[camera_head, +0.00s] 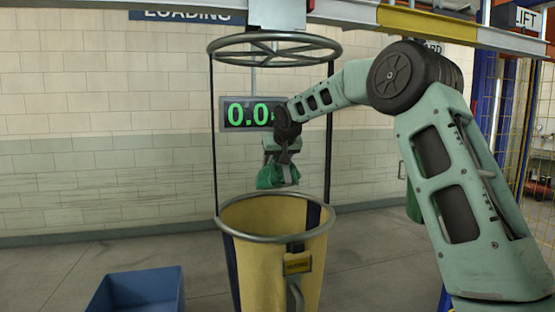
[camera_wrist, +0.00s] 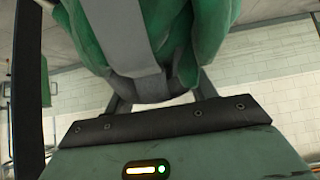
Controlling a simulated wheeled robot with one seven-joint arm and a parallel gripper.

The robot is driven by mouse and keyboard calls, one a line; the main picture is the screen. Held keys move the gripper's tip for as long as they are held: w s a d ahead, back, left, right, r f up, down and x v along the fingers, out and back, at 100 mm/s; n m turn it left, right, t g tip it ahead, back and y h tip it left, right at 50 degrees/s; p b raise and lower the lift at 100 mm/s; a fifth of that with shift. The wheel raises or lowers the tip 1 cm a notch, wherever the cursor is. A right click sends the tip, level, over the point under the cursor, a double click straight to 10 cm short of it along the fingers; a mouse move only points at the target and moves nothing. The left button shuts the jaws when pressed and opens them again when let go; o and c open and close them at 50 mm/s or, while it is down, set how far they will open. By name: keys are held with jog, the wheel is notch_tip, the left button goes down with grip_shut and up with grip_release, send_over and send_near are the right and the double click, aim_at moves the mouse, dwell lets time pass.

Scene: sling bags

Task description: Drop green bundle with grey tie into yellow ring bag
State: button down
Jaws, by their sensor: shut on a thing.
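The green bundle (camera_head: 271,175) hangs in my gripper (camera_head: 283,158), above the open mouth of the yellow ring bag (camera_head: 275,272). In the wrist view the green bundle (camera_wrist: 193,50) fills the top middle, with its grey tie (camera_wrist: 122,35) running across it. My gripper (camera_wrist: 155,92) is shut on the bundle; the fingers are partly hidden behind it. The yellow bag hangs by dark straps from an upper metal ring (camera_head: 275,48). Its lower rim (camera_head: 240,237) is a round metal ring below the bundle, with a visible gap between them. The inside bottom of the bag is hidden.
Dark straps (camera_head: 213,140) stand on both sides of the space where my gripper is. A lit green display (camera_head: 240,113) is behind. A blue bin (camera_head: 135,291) sits on the floor at lower left. An overhead rail (camera_head: 350,14) crosses the top.

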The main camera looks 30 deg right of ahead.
jog(key=shift+c, duration=2)
grip_release()
jog(key=shift+r, duration=0.1)
jog(key=b+v, duration=0.5)
jog(key=v, duration=1.2)
jog(key=shift+s+b, duration=0.2)
jog(key=shift+b, duration=0.1)
jog(key=s+a+f+n+g+y+b, duration=0.1)
jog(key=s+a+f+n+g+y, duration=0.15)
jog(key=s+a+f, duration=0.75)
jog(key=s+a+f+n+g+y+b, duration=0.1)
jog(key=s+a+f+n+g+b, duration=0.2)
jog(key=a+f, duration=1.2)
jog(key=s+a+f+n+g, duration=0.1)
jog(key=s+f, duration=0.4)
jog(key=s, duration=0.3)
jog(key=s+a+f+n+g, duration=0.1)
jog(key=s+a+f+n, duration=0.1)
jog(key=s+f, duration=0.3)
jog(key=s+a+f+n+g, duration=0.1)
jog(key=s+f, duration=0.4)
jog(key=s, duration=0.8)
jog(key=shift+a+f+n, duration=0.4)
jog(key=shift+a+n, duration=0.1)
jog(key=shift+n, duration=0.25)
jog(key=shift+h, duration=0.25)
